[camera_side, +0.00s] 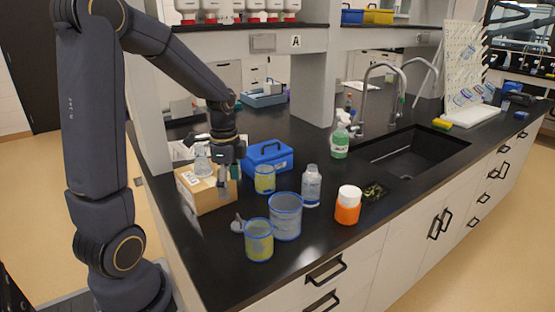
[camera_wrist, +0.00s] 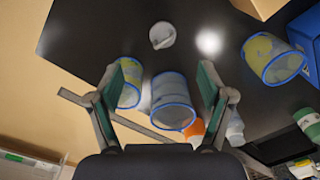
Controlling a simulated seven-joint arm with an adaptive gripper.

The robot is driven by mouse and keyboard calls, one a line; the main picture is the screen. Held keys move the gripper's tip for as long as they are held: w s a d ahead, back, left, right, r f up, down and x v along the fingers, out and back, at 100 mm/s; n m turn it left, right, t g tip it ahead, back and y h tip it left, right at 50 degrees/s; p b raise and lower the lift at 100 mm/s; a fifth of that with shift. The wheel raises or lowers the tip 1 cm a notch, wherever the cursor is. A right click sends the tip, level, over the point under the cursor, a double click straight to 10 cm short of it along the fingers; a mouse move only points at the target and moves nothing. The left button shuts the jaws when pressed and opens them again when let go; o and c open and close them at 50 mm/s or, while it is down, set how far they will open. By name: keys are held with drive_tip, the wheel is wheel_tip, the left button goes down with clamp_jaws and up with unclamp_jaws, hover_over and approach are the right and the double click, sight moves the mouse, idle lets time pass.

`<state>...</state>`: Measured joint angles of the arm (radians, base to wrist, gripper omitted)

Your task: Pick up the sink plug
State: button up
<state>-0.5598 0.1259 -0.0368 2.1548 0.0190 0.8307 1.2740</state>
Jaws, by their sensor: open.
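The sink plug appears to be the small round grey piece (camera_side: 238,224) with a raised knob, lying on the black counter near its front-left edge, beside the blue-rimmed beakers. In the wrist view the plug (camera_wrist: 162,35) lies on the bare counter, ahead of my fingertips. My gripper (camera_side: 227,183) is above the counter, beside and in front of the cardboard box, up and to the left of the plug in the side view. In the wrist view my gripper (camera_wrist: 168,80) has its fingers wide apart with nothing held between them.
A large blue-rimmed beaker (camera_side: 286,217) and a smaller yellowish one (camera_side: 259,241) stand right of the plug. Another beaker (camera_side: 265,179), a clear bottle (camera_side: 311,187) and an orange bottle (camera_side: 348,207) are close by. The cardboard box (camera_side: 208,198) and blue toolbox (camera_side: 268,157) stand behind.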

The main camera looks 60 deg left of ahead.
hover_over(236, 224)
drive_tip(key=f, duration=0.7)
drive_tip(key=shift+s+d+f, duration=0.2)
drive_tip(key=shift+s+d, duration=0.05)
drive_tip(key=shift+s, duration=0.15)
drive_tip(key=f, duration=0.5)
drive_tip(key=shift+w+a+f, duration=0.15)
drive_tip(key=shift+w, duration=0.15)
drive_tip(key=c, duration=1.3)
